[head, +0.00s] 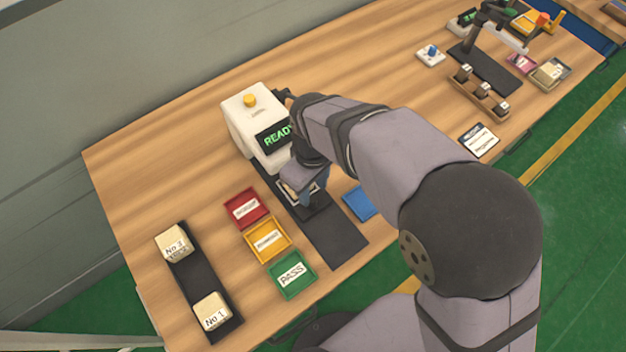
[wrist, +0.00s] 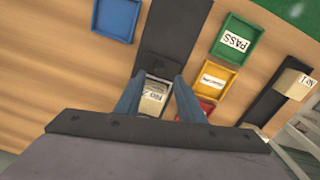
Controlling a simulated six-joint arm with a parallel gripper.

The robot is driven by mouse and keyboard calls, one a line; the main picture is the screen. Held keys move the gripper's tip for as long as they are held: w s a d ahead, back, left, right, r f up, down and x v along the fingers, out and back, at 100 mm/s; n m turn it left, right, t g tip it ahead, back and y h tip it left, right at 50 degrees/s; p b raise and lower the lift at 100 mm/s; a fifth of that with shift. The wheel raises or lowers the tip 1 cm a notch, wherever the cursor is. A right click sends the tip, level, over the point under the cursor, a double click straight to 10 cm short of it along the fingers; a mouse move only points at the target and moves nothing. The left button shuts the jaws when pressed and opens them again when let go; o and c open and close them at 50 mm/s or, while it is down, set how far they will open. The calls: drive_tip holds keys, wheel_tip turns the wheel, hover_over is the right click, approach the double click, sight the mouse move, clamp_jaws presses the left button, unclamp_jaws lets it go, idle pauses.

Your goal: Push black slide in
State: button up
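The black slide (head: 337,236) runs along the table out from the front of a white machine (head: 250,107), which has a yellow button and a screen reading READY. The slide also shows in the wrist view (wrist: 177,30). A beige block labelled No (wrist: 153,97) lies on the slide in a pale-edged holder. My gripper (head: 310,200) is low over the slide, close to the machine's front. In the wrist view its two blue-grey fingers (wrist: 159,76) stand apart on either side of the block. Whether they touch the block or the holder is unclear. My arm partly hides the slide's machine end.
Red (head: 247,208), yellow (head: 268,239) and green (head: 291,275) labelled trays stand left of the slide. A blue tray (head: 359,203) is on its right. A black rack (head: 197,280) with two blocks lies farther left. Other fixtures stand at the table's far right.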

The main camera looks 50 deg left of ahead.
drive_tip(key=shift+r, duration=0.5)
drive_tip(key=shift+r, duration=0.1)
drive_tip(key=shift+w+a+r+y, duration=0.1)
drive_tip(key=shift+a+r+y, duration=0.1)
drive_tip(key=shift+r, duration=0.45)
drive_tip(key=shift+a+r+y, duration=0.1)
drive_tip(key=shift+a+r, duration=0.1)
drive_tip(key=shift+r, duration=0.4)
drive_tip(key=s+d+f+m, duration=0.1)
drive_tip(key=s+d+f, duration=0.1)
drive_tip(key=d, duration=0.5)
drive_tip(key=a+m+y, duration=0.1)
drive_tip(key=w+a+f+m+y, duration=0.1)
drive_tip(key=a+m+y, duration=0.1)
drive_tip(key=y, duration=0.1)
drive_tip(key=shift+w+a+f+t, duration=0.15)
drive_tip(key=shift+a+t, duration=0.15)
drive_tip(key=shift+t, duration=0.1)
